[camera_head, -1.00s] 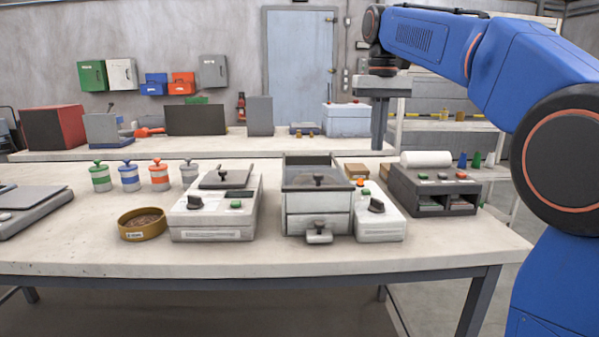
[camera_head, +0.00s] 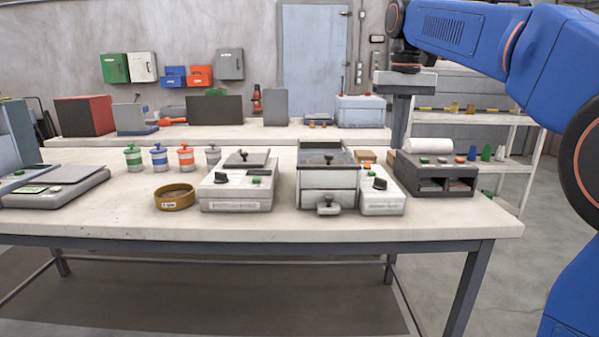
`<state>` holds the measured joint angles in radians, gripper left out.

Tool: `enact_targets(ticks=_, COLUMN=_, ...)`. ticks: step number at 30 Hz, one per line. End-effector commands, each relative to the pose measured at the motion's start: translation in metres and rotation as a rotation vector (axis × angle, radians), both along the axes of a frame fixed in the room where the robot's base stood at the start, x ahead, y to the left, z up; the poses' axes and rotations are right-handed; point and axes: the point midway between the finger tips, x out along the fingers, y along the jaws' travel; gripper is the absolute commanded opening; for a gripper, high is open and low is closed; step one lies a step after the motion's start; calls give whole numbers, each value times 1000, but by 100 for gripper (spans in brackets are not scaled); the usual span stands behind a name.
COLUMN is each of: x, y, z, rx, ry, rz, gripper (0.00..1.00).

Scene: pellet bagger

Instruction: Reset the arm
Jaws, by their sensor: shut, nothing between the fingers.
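My blue arm (camera_head: 470,35) reaches in from the right edge and stretches left across the top right of the head view. Its wrist (camera_head: 398,20) is at the top, right of the pale blue door. My gripper (camera_head: 399,140) hangs down below the wrist, under a wide grey body (camera_head: 405,80). Its dark fingers are shut together, with nothing seen between them. It is held in the air and overlaps the right end of the back bench in the picture. No object is attached to the arm.
The front bench (camera_head: 300,225) holds a brown dish (camera_head: 174,197), a white machine (camera_head: 238,190), a metal box (camera_head: 328,185), a dark two-slot unit (camera_head: 436,175), several lidded jars (camera_head: 159,157) and a scale (camera_head: 60,188). A back bench (camera_head: 230,135) and right shelf (camera_head: 480,127) stand behind.

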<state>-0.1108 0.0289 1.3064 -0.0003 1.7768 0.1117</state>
Motion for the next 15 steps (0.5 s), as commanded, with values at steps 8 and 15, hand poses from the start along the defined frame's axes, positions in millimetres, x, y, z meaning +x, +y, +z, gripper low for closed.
enact_targets(ticks=8, x=-27, y=-8, z=-14, rx=3, ry=-32, rz=-1, gripper=0)
enact_targets(ticks=15, x=-70, y=-19, z=-41, rx=6, ry=-83, rz=0, gripper=0)
